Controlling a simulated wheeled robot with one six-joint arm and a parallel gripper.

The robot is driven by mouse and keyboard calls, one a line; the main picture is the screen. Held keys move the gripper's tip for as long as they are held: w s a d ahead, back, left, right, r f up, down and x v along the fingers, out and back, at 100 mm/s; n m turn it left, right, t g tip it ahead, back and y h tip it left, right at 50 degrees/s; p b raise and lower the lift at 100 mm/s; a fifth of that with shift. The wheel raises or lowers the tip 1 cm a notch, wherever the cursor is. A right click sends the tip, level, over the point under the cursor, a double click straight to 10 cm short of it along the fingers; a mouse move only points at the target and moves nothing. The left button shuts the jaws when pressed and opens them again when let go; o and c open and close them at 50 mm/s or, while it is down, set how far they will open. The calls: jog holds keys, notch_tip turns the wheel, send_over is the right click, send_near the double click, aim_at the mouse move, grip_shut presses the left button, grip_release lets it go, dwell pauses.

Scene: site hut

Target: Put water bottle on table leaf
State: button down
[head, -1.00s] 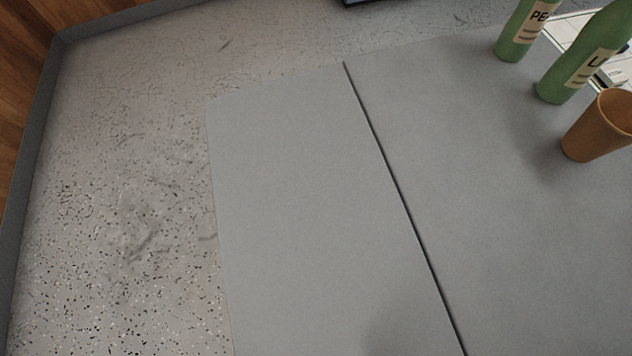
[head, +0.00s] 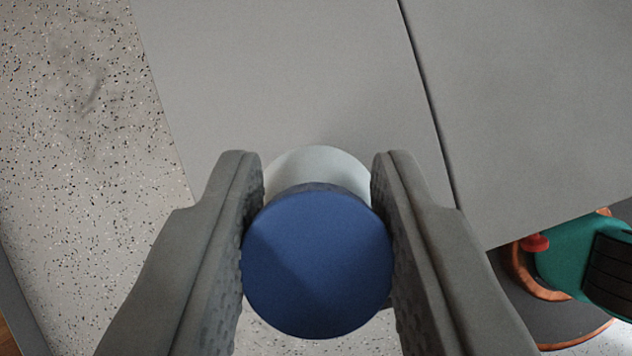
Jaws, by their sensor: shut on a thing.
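The water bottle (head: 317,262) shows from above as a round blue cap with a pale body beyond it. My gripper (head: 317,215) is shut on the bottle, one finger on each side of it. The table leaf (head: 270,70) is the flat grey panel left of the dark seam. The bottle's far part overlaps the near edge of the leaf in the picture. Its base is hidden, so I cannot tell whether it touches the leaf.
The main grey tabletop (head: 530,100) lies right of the seam and looks bare here. A green and black thing with an orange-brown ring (head: 585,260) is at the lower right, below the table edge. Speckled floor (head: 70,130) is open on the left.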

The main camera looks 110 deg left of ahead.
jog(key=shift+f, duration=1.5)
jog(key=c, duration=1.1)
grip_release()
jog(key=shift+o, duration=0.2)
jog(key=v, duration=1.2)
